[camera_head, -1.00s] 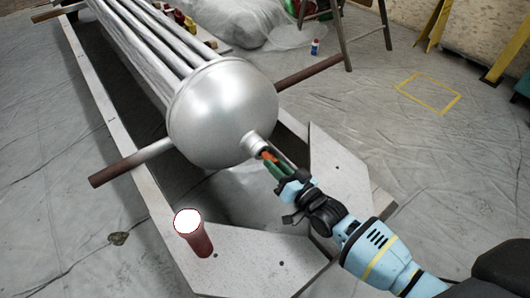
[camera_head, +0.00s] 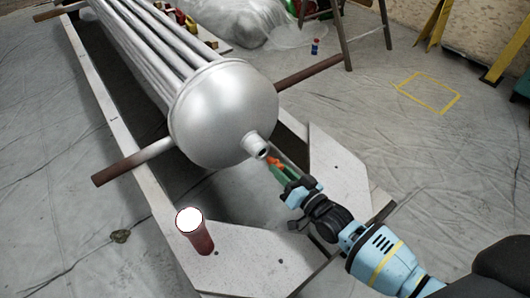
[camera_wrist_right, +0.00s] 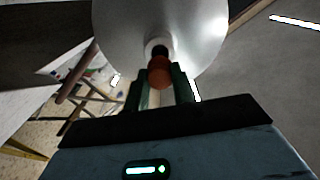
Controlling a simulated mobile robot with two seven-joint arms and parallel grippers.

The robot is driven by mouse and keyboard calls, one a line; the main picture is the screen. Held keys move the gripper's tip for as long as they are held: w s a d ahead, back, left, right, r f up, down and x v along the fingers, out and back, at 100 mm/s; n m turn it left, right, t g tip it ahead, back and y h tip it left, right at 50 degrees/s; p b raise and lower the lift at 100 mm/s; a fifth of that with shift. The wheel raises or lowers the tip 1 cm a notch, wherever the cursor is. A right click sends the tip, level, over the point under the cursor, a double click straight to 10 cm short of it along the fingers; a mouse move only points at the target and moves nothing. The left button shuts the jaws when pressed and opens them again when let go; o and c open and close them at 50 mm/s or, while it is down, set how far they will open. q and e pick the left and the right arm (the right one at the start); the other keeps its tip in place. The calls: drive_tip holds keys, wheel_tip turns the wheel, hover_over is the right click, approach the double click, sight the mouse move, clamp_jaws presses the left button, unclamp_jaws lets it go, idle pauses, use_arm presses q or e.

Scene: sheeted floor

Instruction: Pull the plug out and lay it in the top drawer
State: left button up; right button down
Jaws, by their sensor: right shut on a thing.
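The plug (camera_head: 274,160) is orange-red and sits between the fingertips of my right gripper (camera_head: 281,170). The gripper is shut on it, just in front of the open nozzle (camera_head: 258,147) on the domed end of the silver tank (camera_head: 222,110). In the right wrist view the plug (camera_wrist_right: 159,72) is a reddish round shape between the green fingers, in line with the dark opening (camera_wrist_right: 159,50). My left gripper is not in view. I see no drawer.
The tank lies in a grey metal frame (camera_head: 250,258). A dark red cylinder with a white top (camera_head: 200,240) stands on the frame's near plate. Brown bars (camera_head: 310,72) stick out at the tank's sides. The sheeted floor at right is clear around a yellow taped outline (camera_head: 428,93).

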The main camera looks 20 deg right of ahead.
drive_tip(key=shift+s, duration=0.1)
idle(0.3)
drive_tip(key=p+v, duration=0.1)
drive_tip(key=v, duration=0.2)
drive_tip(key=shift+s+d+p, duration=0.2)
drive_tip(key=shift+s+p, duration=0.15)
idle(0.4)
idle(0.3)
